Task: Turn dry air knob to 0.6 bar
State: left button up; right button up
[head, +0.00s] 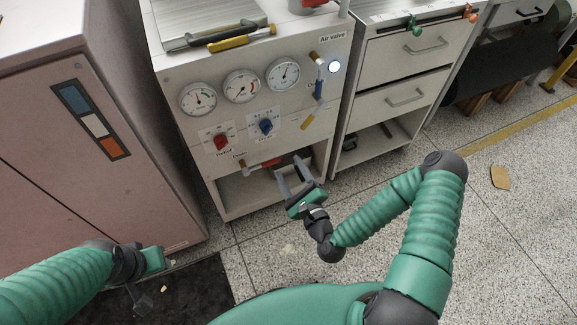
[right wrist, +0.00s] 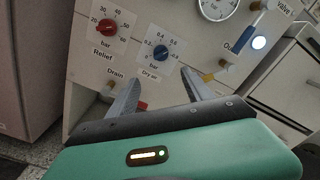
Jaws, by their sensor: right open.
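The dry air knob (head: 266,126) is the blue one on the white panel, beside the red relief knob (head: 221,142). In the right wrist view the blue knob (right wrist: 161,53) sits on a white scale plate labelled Dry air, with bar figures around it. My right gripper (head: 291,168) is open and empty, below and in front of the panel. In the right wrist view its fingers (right wrist: 160,85) are spread to either side below the blue knob, apart from it. The knob's exact setting is too small to read. My left gripper (head: 152,258) is low at the left; its fingers are not clear.
Several round gauges (head: 241,86) sit above the knobs. A blue-handled valve (head: 319,88) and a yellow handle (head: 307,121) are at the panel's right. A red-handled drain valve (head: 262,164) is below. A pink cabinet (head: 62,170) stands left and a drawer unit (head: 399,65) right.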

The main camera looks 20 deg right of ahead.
jog(key=a+f+n+b, duration=0.1)
jog(key=f+n, duration=0.1)
jog(key=n, duration=0.4)
jog(key=n+h+b, duration=0.2)
jog(key=n+b, duration=0.3)
jog(key=n, duration=0.6)
send_near(269, 131)
jog(key=w, duration=0.9)
jog(key=shift+d+f, duration=0.1)
jog(key=shift+d, duration=0.2)
jog(key=shift+w, duration=0.55)
grip_shut()
jog(key=shift+n+p, duration=0.3)
jog(key=shift+n, duration=0.6)
